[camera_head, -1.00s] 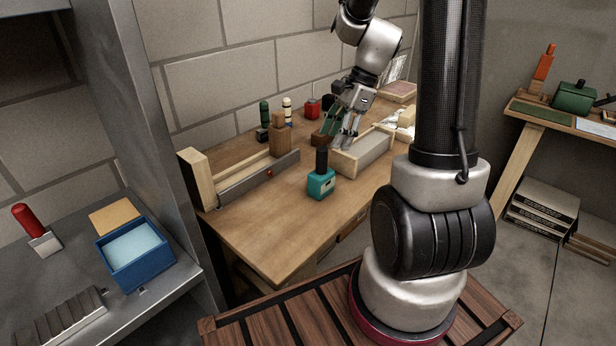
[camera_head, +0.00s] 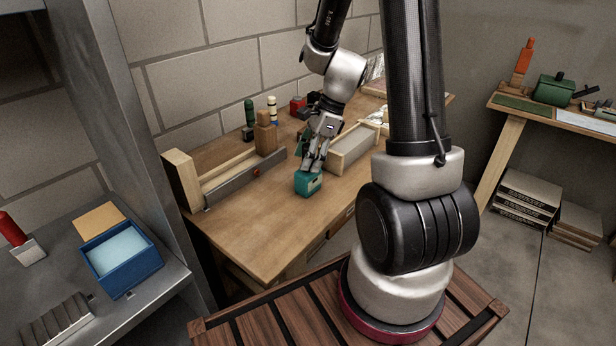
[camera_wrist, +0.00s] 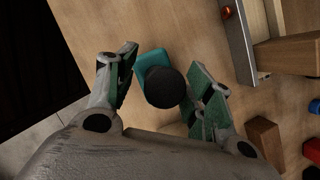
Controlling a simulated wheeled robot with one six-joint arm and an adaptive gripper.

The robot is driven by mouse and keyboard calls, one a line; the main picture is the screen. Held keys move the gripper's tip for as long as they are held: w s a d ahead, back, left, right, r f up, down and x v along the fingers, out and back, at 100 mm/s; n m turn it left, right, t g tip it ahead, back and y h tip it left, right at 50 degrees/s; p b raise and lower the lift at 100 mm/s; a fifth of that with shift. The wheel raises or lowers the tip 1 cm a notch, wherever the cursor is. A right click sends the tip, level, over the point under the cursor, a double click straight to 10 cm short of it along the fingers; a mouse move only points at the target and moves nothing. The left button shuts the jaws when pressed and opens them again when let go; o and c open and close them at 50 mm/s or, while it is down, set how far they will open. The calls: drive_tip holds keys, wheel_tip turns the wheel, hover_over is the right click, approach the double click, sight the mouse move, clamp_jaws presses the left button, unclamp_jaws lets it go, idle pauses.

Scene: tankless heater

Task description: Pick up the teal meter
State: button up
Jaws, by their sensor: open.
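The teal meter (camera_head: 308,184) stands on the wooden workbench, near its front edge. In the wrist view the meter's teal body (camera_wrist: 150,62) shows behind its round black top (camera_wrist: 165,87). My gripper (camera_head: 314,166) is over the meter from above, and its fingers hide the meter's dark upper part in the head view. In the wrist view my gripper (camera_wrist: 163,90) is open, with one finger on each side of the black top. A gap shows on the left side; the right finger is close to the black top, and I cannot tell whether it touches.
A wooden tray (camera_head: 352,150) stands just right of the meter. A wood and metal fixture (camera_head: 240,177) lies to the left. Several small objects, including a red block (camera_head: 298,105), stand behind. The bench's front left (camera_head: 262,225) is clear.

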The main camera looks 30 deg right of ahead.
clamp_jaws()
drive_tip(key=shift+r, duration=0.1)
